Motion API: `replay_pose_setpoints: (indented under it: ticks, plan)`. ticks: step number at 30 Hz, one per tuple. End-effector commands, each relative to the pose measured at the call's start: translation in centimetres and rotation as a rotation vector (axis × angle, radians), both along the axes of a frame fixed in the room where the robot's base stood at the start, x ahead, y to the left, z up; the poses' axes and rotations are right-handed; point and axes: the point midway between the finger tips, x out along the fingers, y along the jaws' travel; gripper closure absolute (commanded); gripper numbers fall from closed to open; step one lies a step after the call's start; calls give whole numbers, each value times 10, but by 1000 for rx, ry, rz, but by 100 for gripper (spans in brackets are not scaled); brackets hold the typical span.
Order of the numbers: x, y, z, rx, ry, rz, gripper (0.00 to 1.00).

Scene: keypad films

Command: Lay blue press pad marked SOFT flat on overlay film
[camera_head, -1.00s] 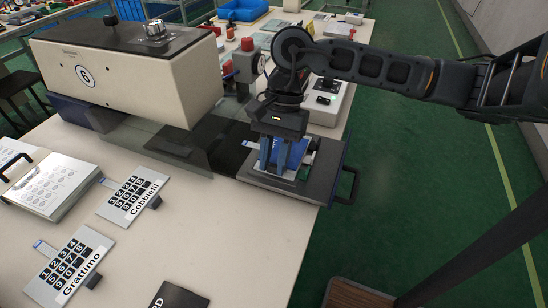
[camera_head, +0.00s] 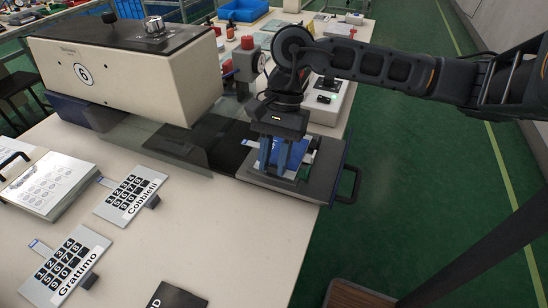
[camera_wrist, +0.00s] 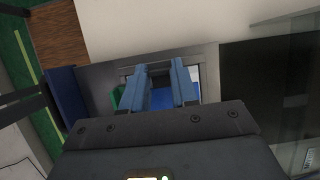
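My gripper (camera_head: 272,166) points down over the black press plate (camera_head: 318,170) at the table's right edge. Its two blue-grey fingers stand apart, with a gap between them in the wrist view (camera_wrist: 158,70). The blue press pad (camera_head: 296,152) shows beside and behind the fingers, low over the plate; in the wrist view its blue face (camera_wrist: 160,98) lies below the gap. A pale film edge (camera_head: 272,175) shows under the fingers. Fingers cover much of the pad; its SOFT marking is not readable, and I cannot tell whether it lies fully flat.
The cream press (camera_head: 130,85) marked 6 stands left of the plate. A black handle (camera_head: 352,185) sticks out at the plate's right. Keypad films labelled Cobblefil (camera_head: 130,193) and Grattimo (camera_head: 66,265) lie on the table.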

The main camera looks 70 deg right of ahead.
Motion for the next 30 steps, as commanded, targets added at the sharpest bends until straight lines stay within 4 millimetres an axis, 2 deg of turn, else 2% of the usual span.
replay_pose_setpoints:
  ticks: [1, 9, 16, 19, 30]
  plan:
    - [0, 0, 0, 0, 0, 0, 66]
    - [0, 0, 0, 0, 0, 0, 43]
    - [0, -1, 1, 0, 0, 0, 43]
    - [0, -4, 7, -3, 0, 0, 43]
    - [1, -25, 58, -3, 0, 0, 43]
